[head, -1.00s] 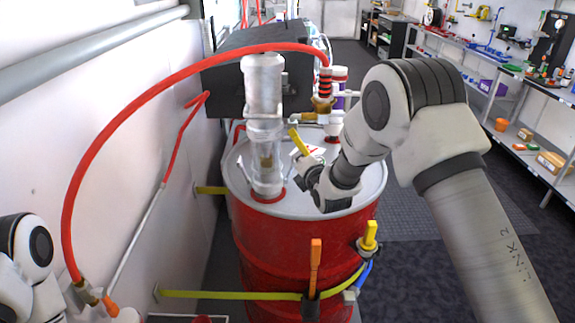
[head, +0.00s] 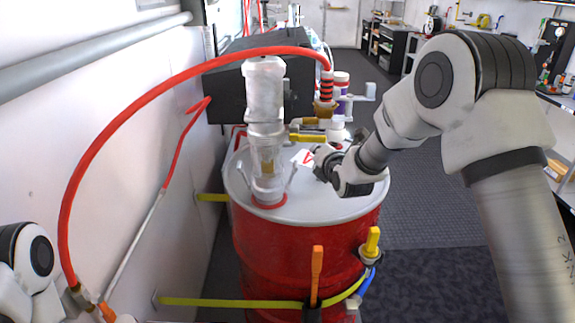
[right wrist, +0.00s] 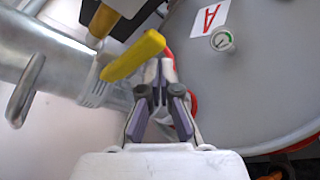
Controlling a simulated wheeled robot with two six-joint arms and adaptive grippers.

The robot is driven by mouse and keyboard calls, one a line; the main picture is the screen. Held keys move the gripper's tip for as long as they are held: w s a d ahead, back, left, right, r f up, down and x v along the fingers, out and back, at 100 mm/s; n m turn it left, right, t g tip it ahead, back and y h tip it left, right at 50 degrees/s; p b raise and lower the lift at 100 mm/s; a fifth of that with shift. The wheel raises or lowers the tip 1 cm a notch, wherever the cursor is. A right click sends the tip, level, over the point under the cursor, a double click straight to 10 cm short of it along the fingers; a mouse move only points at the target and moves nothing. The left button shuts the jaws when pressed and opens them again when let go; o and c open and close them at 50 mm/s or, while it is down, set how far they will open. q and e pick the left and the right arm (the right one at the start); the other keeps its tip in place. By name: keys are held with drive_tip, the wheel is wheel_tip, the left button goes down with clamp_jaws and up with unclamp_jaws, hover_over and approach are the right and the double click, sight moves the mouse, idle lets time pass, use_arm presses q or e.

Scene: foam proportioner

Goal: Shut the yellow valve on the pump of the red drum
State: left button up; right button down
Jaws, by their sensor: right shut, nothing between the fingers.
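The yellow valve handle (head: 308,138) sits on the clear and silver pump (head: 265,130) on top of the red drum (head: 285,255). In the head view the handle lies nearly level, pointing right from the pump. In the right wrist view the handle (right wrist: 133,58) slants across just ahead and left of my fingertips. My right gripper (head: 322,162) is below and right of the handle, above the drum lid. Its fingers (right wrist: 160,72) are together with nothing between them; whether they touch the handle is unclear. My left gripper is out of view.
A red hose (head: 140,105) arches from the pump's right side to the lower left. Orange (head: 317,275) and yellow (head: 372,242) handles stand before the drum. The floor at right is open.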

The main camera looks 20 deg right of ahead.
drive_tip(key=shift+w+d+r, duration=0.1)
drive_tip(key=shift+r, duration=0.5)
